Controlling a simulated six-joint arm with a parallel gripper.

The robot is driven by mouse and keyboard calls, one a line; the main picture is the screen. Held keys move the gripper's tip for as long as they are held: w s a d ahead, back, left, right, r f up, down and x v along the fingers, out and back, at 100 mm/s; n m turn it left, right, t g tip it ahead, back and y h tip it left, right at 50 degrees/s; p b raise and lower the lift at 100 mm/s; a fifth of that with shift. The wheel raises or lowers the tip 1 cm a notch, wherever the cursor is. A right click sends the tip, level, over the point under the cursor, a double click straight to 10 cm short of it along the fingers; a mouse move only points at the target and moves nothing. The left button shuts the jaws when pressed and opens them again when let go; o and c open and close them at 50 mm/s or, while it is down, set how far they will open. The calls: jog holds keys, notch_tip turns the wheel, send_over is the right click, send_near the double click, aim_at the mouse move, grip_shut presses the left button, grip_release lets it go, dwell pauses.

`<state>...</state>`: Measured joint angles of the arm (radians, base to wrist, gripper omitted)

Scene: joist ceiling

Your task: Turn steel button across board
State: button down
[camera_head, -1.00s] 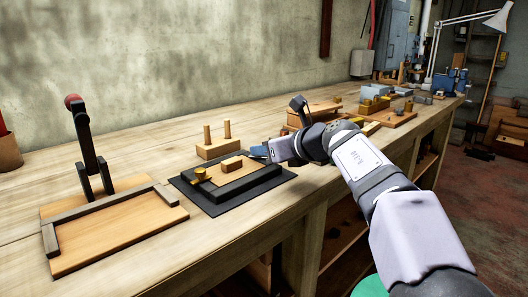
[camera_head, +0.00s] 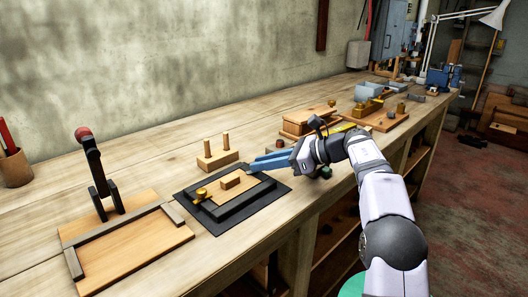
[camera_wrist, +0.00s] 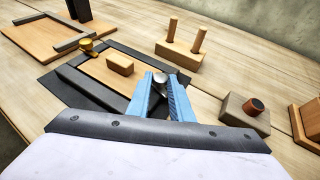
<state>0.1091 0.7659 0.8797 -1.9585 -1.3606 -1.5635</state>
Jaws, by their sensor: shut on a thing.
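The light wooden board (camera_head: 212,190) with a raised wooden block (camera_head: 230,181) lies inside a black frame (camera_head: 243,206) on the bench. The block also shows in the wrist view (camera_wrist: 120,64). A brass button (camera_head: 201,193) sits at the frame's left side. The steel button (camera_wrist: 160,77) is at the opposite side, between my blue fingertips in the wrist view. My gripper (camera_head: 259,166) reaches in from the right, low over the frame, and is shut on the steel button. The fingers hide part of the button, so its exact angle is hard to tell.
A block with two upright pegs (camera_head: 217,153) stands just behind the frame. A toggle clamp on a wooden base (camera_head: 128,243) is at the left. In the wrist view, a block with a dark copper-coloured knob (camera_wrist: 250,108) is close on the right. Bare bench lies in front.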

jog(key=shift+n+p, duration=0.3)
jog(key=shift+p, duration=0.05)
jog(key=c, duration=1.6)
grip_release()
jog(key=shift+g, duration=0.3)
jog(key=shift+d, duration=0.1)
jog(key=shift+v, duration=3.55)
jog(key=shift+s, duration=0.1)
